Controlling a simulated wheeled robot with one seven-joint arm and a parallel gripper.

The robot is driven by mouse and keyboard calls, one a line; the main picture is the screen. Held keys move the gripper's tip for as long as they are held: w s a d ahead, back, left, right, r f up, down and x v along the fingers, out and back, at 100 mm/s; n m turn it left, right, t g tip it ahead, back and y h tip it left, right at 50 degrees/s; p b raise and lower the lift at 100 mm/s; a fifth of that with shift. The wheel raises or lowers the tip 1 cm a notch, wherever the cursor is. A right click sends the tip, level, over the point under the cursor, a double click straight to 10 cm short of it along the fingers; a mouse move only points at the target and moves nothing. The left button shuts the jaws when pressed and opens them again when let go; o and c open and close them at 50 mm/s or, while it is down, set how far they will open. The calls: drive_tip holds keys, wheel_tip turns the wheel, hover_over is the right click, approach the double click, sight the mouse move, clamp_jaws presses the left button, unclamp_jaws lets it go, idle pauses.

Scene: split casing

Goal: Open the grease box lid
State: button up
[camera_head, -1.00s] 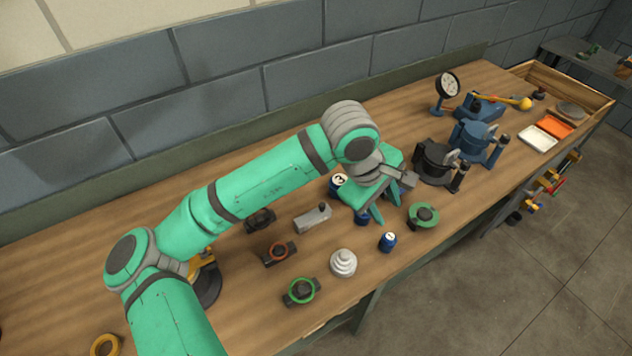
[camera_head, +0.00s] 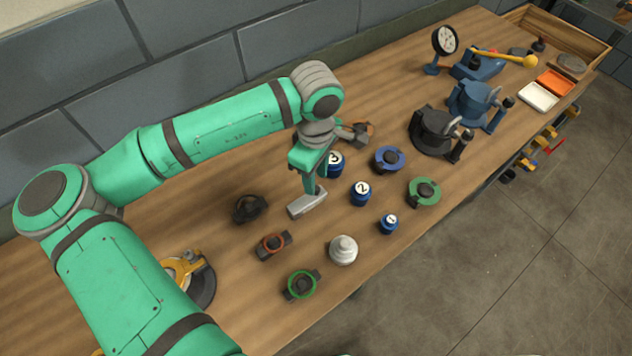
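Nothing in view is clearly marked as the grease box. A small grey oblong block (camera_head: 306,206) lies on the bench, left of the numbered blue pieces. My gripper (camera_head: 312,192) points down right over this block, with its fingertips at or just above its top. I cannot tell whether they touch it. The fingers overlap in this view and partly cover the block, so their opening does not show. The knob seen on the block earlier is hidden.
Blue pieces numbered 3 (camera_head: 336,168), 2 (camera_head: 360,198) and 1 (camera_head: 389,226) stand to the right. A black part (camera_head: 247,209), an orange-ringed part (camera_head: 273,246) and a silver stepped piece (camera_head: 343,255) are close by. White (camera_head: 539,97) and orange (camera_head: 558,83) trays lie far right.

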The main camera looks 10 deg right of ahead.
sight(307, 197)
drive_tip(key=shift+f, duration=1.85)
drive_tip(key=shift+w, duration=0.1)
drive_tip(key=shift+c, duration=0.7)
clamp_jaws()
drive_tip(key=shift+w, duration=0.1)
